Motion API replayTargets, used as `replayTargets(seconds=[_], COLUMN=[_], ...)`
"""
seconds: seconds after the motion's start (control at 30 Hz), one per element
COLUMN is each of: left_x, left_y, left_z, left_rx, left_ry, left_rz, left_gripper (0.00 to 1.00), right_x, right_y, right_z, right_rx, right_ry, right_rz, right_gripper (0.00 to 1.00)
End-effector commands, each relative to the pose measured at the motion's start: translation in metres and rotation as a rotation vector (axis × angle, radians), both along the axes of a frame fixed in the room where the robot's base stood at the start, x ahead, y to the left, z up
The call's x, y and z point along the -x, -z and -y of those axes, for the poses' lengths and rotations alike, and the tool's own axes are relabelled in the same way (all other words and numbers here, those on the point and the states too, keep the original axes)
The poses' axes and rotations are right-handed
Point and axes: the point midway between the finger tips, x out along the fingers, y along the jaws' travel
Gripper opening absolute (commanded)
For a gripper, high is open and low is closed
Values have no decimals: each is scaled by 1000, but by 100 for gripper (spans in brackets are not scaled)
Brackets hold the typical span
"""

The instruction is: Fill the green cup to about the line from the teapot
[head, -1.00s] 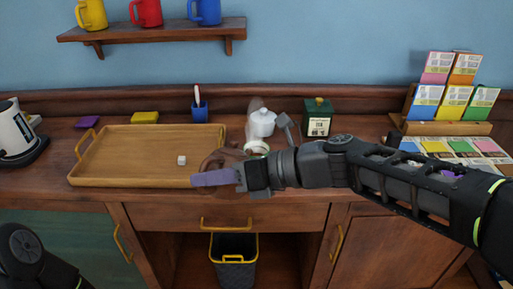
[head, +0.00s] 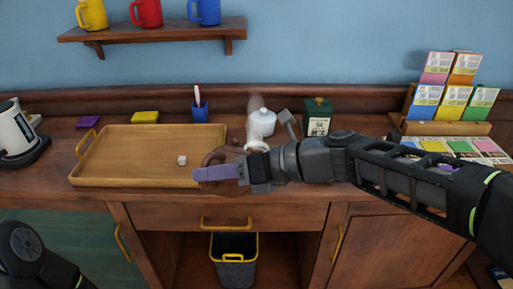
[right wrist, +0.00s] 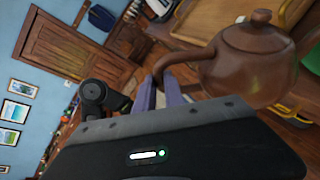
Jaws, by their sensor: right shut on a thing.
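The brown teapot (right wrist: 245,62) shows large in the right wrist view, with its knobbed lid on. In the head view the teapot (head: 222,156) is mostly hidden behind my right gripper (head: 215,174). The purple fingers of this gripper (right wrist: 161,88) are shut on the teapot's handle, above the counter's front part. A small pale rim (head: 257,147) shows just behind the gripper; I cannot tell if it belongs to the green cup, and no line is visible. My left gripper is out of view; only part of that arm shows at lower left.
A white lidded pot (head: 262,122) and a green canister (head: 318,117) stand behind the gripper. A blue pen holder (head: 200,112) stands behind the tray. Pale vapour (head: 254,104) rises near the pot.

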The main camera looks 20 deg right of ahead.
Motion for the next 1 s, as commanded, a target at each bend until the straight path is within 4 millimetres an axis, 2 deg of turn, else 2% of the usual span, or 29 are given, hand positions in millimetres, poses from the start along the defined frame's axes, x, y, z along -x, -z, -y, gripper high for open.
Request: replayTargets(seconds=[0.73, 0.77, 0.9, 1.0], left_x=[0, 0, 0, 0], left_y=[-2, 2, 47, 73], left_z=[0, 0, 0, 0], left_rx=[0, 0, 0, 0], left_ry=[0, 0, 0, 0], left_rz=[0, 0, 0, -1], left_gripper=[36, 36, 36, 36], right_x=[-2, 0, 24, 40], right_y=[-3, 1, 47, 73], right_z=[1, 0, -18, -31], right_rx=[-7, -3, 93, 180], right_ry=[0, 0, -5, -3], right_rz=[-5, 1, 120, 233], right_gripper=[0, 0, 0, 0])
